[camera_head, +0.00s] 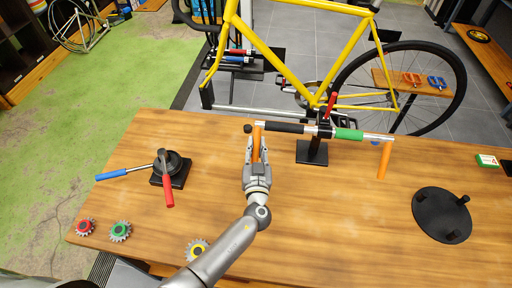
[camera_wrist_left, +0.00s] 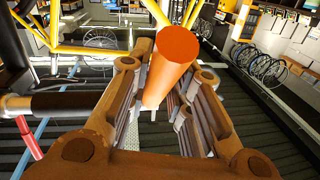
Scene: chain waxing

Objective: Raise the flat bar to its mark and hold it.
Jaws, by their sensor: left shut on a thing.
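The flat bar is a horizontal handlebar with a black left part (camera_head: 285,128), a silver middle and a green section (camera_head: 349,134). It is clamped on a black stand (camera_head: 312,151) with a red lever (camera_head: 331,101). An orange grip hangs at each end: the left grip (camera_head: 257,136) and the right grip (camera_head: 384,161). My left gripper (camera_head: 257,152) is shut on the left orange grip, which shows between its fingers in the left wrist view (camera_wrist_left: 171,66). The fingers hide the grip's lower part. No mark for the bar can be told. My right gripper is not in view.
On the wooden table (camera_head: 330,220) are a black clamp (camera_head: 170,168) with red and blue handles, several toothed gears (camera_head: 120,231) at the left front, and a black round plate (camera_head: 441,215) at right. A yellow bicycle (camera_head: 285,70) stands behind. The table centre right is clear.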

